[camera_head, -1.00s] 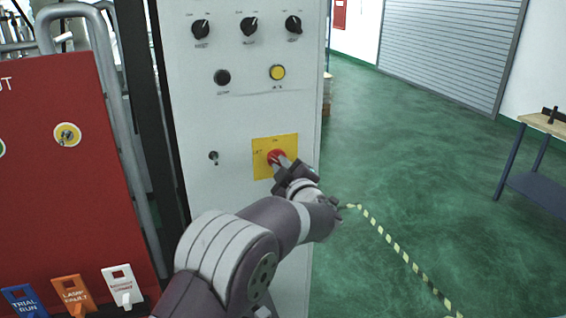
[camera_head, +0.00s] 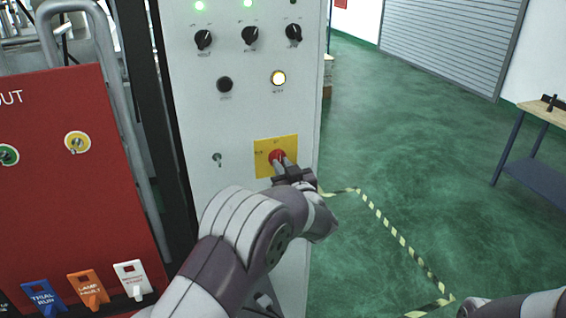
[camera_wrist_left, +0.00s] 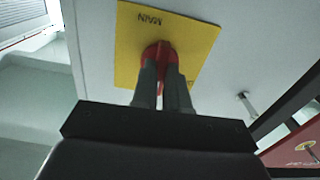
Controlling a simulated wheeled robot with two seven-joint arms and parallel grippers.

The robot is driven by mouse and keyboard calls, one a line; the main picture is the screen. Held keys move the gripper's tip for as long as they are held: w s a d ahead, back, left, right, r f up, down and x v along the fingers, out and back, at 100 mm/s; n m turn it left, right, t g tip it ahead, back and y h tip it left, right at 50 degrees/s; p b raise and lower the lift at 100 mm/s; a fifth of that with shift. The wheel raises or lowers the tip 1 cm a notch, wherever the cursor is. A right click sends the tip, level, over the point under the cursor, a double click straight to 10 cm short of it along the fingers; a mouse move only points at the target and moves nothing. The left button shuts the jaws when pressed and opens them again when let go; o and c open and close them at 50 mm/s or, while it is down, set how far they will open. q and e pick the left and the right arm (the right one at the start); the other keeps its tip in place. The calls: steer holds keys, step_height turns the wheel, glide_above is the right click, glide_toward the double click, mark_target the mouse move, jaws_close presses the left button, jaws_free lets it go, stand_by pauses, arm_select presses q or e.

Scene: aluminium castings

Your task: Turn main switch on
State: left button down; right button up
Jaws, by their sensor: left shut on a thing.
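The main switch is a red rotary knob (camera_head: 276,156) on a yellow square plate (camera_head: 262,166), low on the front of a grey cabinet. In the left wrist view the red knob (camera_wrist_left: 157,52) sits between my fingertips, on the yellow plate (camera_wrist_left: 130,40) marked "MAIN". My left gripper (camera_head: 281,162) is shut on the knob, and its fingers hide part of it. The knob's exact angle is hard to tell. My right gripper is not in view.
Three black rotary knobs (camera_head: 250,35), a black button (camera_head: 224,84) and a small toggle (camera_head: 217,159) share the panel. A red lockout board (camera_head: 60,200) with hanging tags (camera_head: 132,278) stands left. Open green floor and a workbench (camera_head: 540,150) lie right.

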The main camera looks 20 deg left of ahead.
arm_select(q)
steer(key=shift+r+m, duration=0.15)
steer(key=shift+m, duration=0.25)
steer(key=c, duration=1.1)
jaws_free()
steer(key=shift+c, duration=0.2)
steer(key=b+v, duration=0.5)
steer(key=v, duration=0.7)
steer(key=shift+s+d, duration=0.15)
steer(key=shift+s, duration=0.1)
